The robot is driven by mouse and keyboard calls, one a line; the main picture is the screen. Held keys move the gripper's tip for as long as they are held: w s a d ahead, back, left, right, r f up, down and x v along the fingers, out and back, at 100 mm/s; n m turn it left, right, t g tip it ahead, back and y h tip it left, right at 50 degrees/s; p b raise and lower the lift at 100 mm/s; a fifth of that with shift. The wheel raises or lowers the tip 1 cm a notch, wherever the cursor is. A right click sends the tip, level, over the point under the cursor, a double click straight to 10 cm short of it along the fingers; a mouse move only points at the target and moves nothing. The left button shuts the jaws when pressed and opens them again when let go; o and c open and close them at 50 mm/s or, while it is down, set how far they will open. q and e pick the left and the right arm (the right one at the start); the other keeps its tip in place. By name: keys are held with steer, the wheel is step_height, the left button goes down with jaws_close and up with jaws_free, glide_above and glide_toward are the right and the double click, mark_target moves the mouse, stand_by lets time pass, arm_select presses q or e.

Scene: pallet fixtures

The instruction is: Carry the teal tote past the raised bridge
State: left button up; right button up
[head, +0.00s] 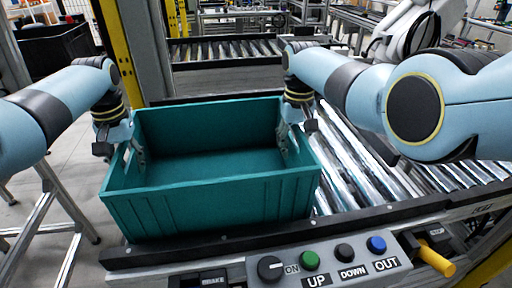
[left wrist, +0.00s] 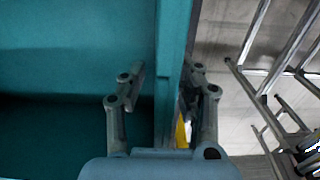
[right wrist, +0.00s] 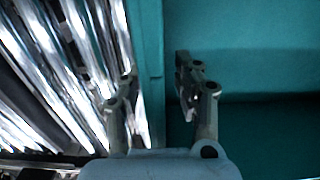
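The teal tote (head: 210,200) is upright and looks empty, at the centre-left of the head view, over the roller conveyor by its front rail. My left gripper (head: 128,150) is at the tote's left end wall, one finger inside and one outside; the left wrist view shows this wall between the fingers (left wrist: 162,85). My right gripper (head: 294,138) is at the right end wall in the same way, seen also in the right wrist view (right wrist: 155,88). I cannot tell whether the tote's underside touches the rollers.
Bare metal rollers (head: 365,165) run to the right of the tote. A control panel (head: 325,265) with a knob and several buttons is in front, with a yellow handle (head: 436,258) beside it. A yellow post (head: 115,50) and another conveyor (head: 225,50) stand behind.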

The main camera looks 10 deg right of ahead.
arm_select(q)
step_height(320, 180, up, 12)
steer(key=shift+f, duration=0.15)
arm_select(e)
steer(key=shift+r, duration=0.2)
step_height(320, 180, up, 12)
steer(key=shift+f, duration=0.2)
stand_by(0.4)
